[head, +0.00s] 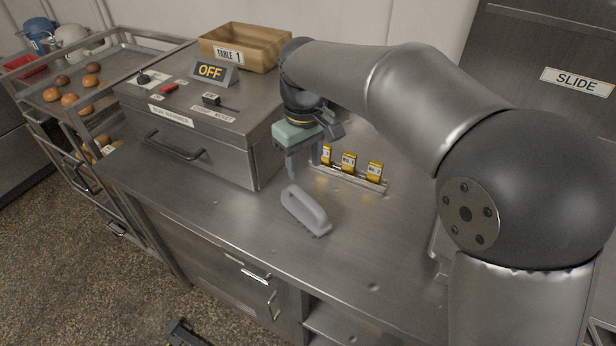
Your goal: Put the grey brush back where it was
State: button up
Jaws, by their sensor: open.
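The grey brush (304,213) lies on the steel counter (215,203), in front of the bun warmer. It has a long arched handle and its length runs from upper left to lower right. My gripper (300,168) points down above the counter, just behind the brush's upper-left end, and appears apart from it. Its jaws are open and nothing shows between them. The arm and gripper body hide part of the counter behind.
The steel bun warmer (195,130) with an OFF sign (211,72) stands left of my gripper, close by. A small rack (365,184) holds yellow numbered tags right of my gripper. The counter's front is clear.

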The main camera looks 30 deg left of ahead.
jog(key=w+d+m, duration=0.2)
jog(key=d+m, duration=0.4)
jog(key=d, duration=1.7)
jog(key=s+d+f+m, duration=0.3)
jog(key=s+d+m, duration=0.1)
jog(key=s+d, duration=0.3)
jog(key=s+d+f+m, duration=0.3)
jog(key=s+d, duration=0.4)
jog(key=d, duration=0.5)
jog(key=shift+d+f+m+t, duration=0.2)
jog(key=shift+d+m+t, duration=0.1)
jog(key=shift+m, duration=0.2)
